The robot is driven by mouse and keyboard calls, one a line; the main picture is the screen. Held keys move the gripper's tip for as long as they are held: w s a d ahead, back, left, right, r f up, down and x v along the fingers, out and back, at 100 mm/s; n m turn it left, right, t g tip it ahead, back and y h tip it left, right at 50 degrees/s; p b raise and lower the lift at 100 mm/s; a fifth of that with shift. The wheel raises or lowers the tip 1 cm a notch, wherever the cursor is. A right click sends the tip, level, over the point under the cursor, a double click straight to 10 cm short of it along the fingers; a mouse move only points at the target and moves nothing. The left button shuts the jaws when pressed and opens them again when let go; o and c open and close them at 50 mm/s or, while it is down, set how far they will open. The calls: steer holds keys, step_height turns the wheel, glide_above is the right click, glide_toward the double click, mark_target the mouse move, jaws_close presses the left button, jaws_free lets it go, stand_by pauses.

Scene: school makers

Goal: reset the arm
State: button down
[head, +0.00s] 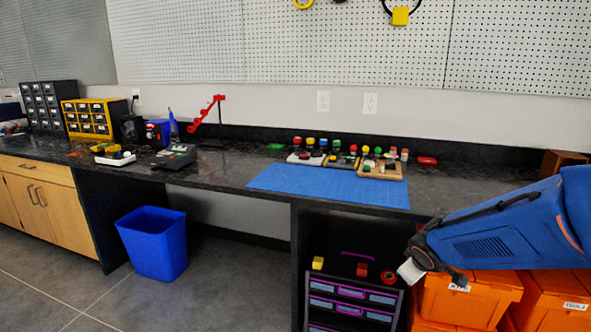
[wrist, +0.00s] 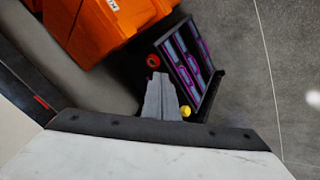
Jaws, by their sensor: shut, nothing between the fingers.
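My arm, blue with a dark end, reaches in from the right edge in the head view. My gripper (head: 408,271) points down and left, in front of the orange bins and just right of the small drawer unit, below the counter top. In the wrist view my gripper (wrist: 158,76) shows as two grey fingers together, with nothing between them. A red round item (wrist: 153,60) and a yellow item (wrist: 186,111) show on either side of the fingers, apart from them.
The dark drawer unit with purple trim (head: 352,298) stands under the counter (head: 235,172). Orange bins (head: 455,300) stand beneath my arm. A blue mat (head: 325,188) and several small coloured parts lie on the counter. A blue waste bin (head: 153,244) stands on open floor at left.

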steer(key=s+a+r+m+g+y, duration=0.1)
steer(key=s+a+r+m, duration=0.1)
steer(key=s, duration=1.1)
steer(key=s+a+r+m+g+y, duration=0.1)
steer(key=s+r+m, duration=0.3)
steer(key=s, duration=1)
steer(key=shift+a+r, duration=0.65)
steer(key=shift+r, duration=0.1)
steer(key=shift+s, duration=0.1)
